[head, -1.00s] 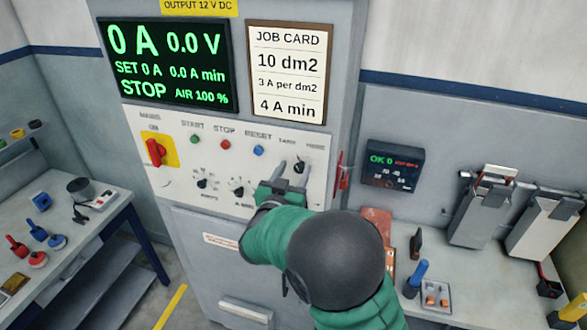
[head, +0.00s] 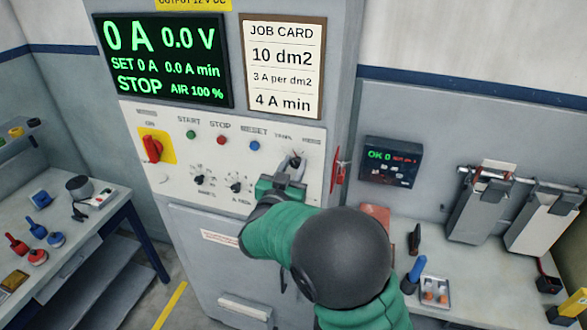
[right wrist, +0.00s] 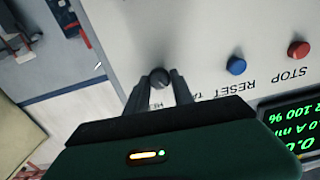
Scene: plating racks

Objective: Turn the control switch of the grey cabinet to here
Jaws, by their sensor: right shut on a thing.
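The grey cabinet (head: 190,228) stands in the middle of the head view, with a pale control panel across its front. Its control switch (head: 296,153) is a small dark round knob at the panel's upper right; in the right wrist view the knob (right wrist: 159,77) sits between the fingertips. My right gripper (head: 290,163) is shut on this knob, one finger on each side; it also shows in the right wrist view (right wrist: 159,86). The fingers partly hide the knob and the marks around it. My left gripper is not in view.
Left of the knob are a blue button (head: 255,146), a red button (head: 221,140), two small dark knobs and a red mains switch (head: 151,148). A red handle (head: 341,170) projects from the cabinet's right side. Benches with tools stand on both sides.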

